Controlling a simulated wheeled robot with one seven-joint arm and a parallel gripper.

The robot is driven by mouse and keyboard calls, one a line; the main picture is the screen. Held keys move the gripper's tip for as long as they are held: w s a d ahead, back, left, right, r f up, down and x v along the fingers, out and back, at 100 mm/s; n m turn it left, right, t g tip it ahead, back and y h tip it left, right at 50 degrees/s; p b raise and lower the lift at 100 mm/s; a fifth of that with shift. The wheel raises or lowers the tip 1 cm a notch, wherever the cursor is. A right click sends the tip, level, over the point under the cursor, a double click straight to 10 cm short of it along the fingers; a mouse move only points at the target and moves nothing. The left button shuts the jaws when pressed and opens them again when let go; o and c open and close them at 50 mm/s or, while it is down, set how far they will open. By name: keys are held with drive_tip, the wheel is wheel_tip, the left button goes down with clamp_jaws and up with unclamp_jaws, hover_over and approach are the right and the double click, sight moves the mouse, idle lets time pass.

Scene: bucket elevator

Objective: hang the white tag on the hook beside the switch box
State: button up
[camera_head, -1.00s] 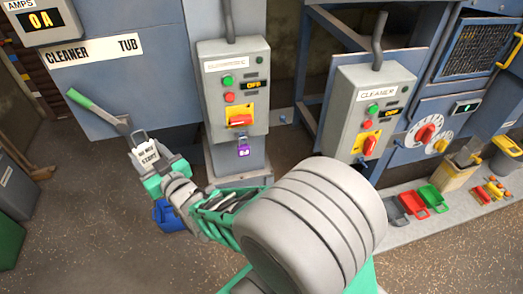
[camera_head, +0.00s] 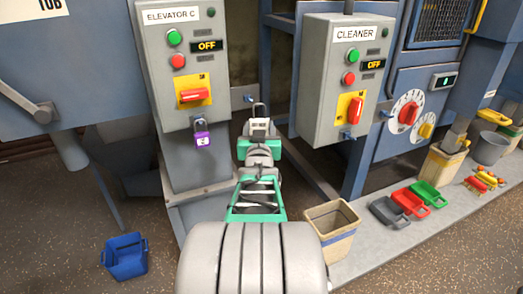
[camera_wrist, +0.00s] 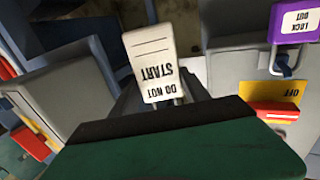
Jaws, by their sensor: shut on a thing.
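The white tag (camera_head: 260,125), printed DO NOT START, is held at the end of my gripper (camera_head: 260,137). In the wrist view the tag (camera_wrist: 152,62) stands out beyond the gripper, its print upside down. My gripper is shut on it, in the gap between the ELEVATOR C switch box (camera_head: 185,65) and the CLEANER switch box (camera_head: 341,80). A small blue hook (camera_head: 249,98) shows just right of the ELEVATOR C box, close above and left of the tag in the picture. I see no contact between them. A purple lock (camera_head: 202,140) hangs below the ELEVATOR C switch.
Another small blue hook (camera_head: 347,135) shows at the CLEANER box's lower edge. A beige bin (camera_head: 333,228) stands right of my arm. A blue bucket (camera_head: 125,257) is on the floor at left. Coloured scoops (camera_head: 408,201) lie on the ledge at right.

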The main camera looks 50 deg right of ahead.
drive_tip(key=shift+s+d, duration=0.25)
drive_tip(key=shift+d, duration=0.05)
drive_tip(key=shift+w, duration=0.1)
drive_tip(key=shift+w+d+p, duration=0.1)
drive_tip(key=shift+w+d, duration=0.35)
drive_tip(key=shift+w, duration=0.3)
drive_tip(key=shift+w+d+p, duration=0.1)
drive_tip(key=shift+w+d, duration=0.3)
drive_tip(key=shift+w, duration=0.4)
drive_tip(key=shift+w+d+p, duration=0.1)
drive_tip(key=shift+w+d, duration=0.35)
drive_tip(key=shift+w, duration=0.3)
drive_tip(key=shift+w+b, duration=0.1)
drive_tip(key=shift+b, duration=0.35)
drive_tip(key=w+d+b, duration=0.1)
drive_tip(key=w+b, duration=0.1)
drive_tip(key=w, duration=0.1)
drive_tip(key=shift+d, duration=0.35)
drive_tip(key=shift+r, duration=0.1)
